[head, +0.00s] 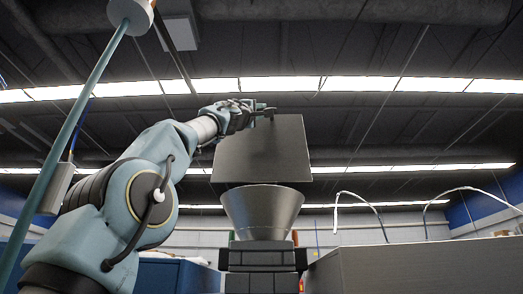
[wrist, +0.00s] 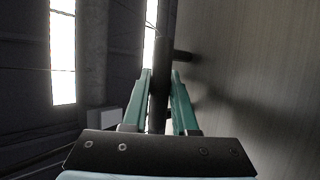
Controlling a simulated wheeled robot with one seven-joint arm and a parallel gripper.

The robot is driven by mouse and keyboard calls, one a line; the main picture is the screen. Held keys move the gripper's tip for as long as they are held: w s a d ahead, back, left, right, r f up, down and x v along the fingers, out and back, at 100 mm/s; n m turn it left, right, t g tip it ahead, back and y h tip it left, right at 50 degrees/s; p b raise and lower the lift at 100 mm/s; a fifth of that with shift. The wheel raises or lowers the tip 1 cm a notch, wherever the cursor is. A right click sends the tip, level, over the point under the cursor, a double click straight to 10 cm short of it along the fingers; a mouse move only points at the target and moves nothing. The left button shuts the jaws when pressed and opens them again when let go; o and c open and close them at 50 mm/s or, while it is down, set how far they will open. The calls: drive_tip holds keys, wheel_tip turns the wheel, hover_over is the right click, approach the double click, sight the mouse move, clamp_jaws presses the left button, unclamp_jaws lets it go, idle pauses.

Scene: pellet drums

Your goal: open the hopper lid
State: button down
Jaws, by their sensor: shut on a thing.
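The hopper lid (head: 262,152) is a grey square plate. It stands raised and steeply tilted above the metal hopper funnel (head: 262,208), whose rim shows below it. My gripper (head: 268,110) is at the lid's upper edge. In the wrist view my gripper (wrist: 162,85) has its two teal fingers on either side of a dark bar handle (wrist: 159,58) and is shut on it. The lid's brushed face (wrist: 255,70) fills the right of the wrist view. The inside of the hopper is hidden from this low angle.
A grey panel or box (head: 420,265) stands at the right, with white curved tubes (head: 362,202) above it. A blue cabinet (head: 175,275) stands left of the hopper, partly behind my arm. The space above the lid looks clear up to the ceiling.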

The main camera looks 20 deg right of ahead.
drive_tip(key=shift+s+a+f+b, duration=0.1)
drive_tip(key=shift+s+a+b, duration=0.15)
drive_tip(key=shift+s, duration=0.35)
drive_tip(key=shift+s+a+r+b, duration=0.1)
drive_tip(key=shift+s+a+b, duration=0.2)
drive_tip(key=shift+s, duration=0.3)
drive_tip(key=shift+s+a+f+b, duration=0.1)
drive_tip(key=shift+s+a+b, duration=0.15)
drive_tip(key=shift+s, duration=0.35)
drive_tip(key=c, duration=1)
unclamp_jaws()
drive_tip(key=b+v, duration=0.9)
drive_tip(key=v, duration=0.2)
drive_tip(key=shift+b, duration=0.4)
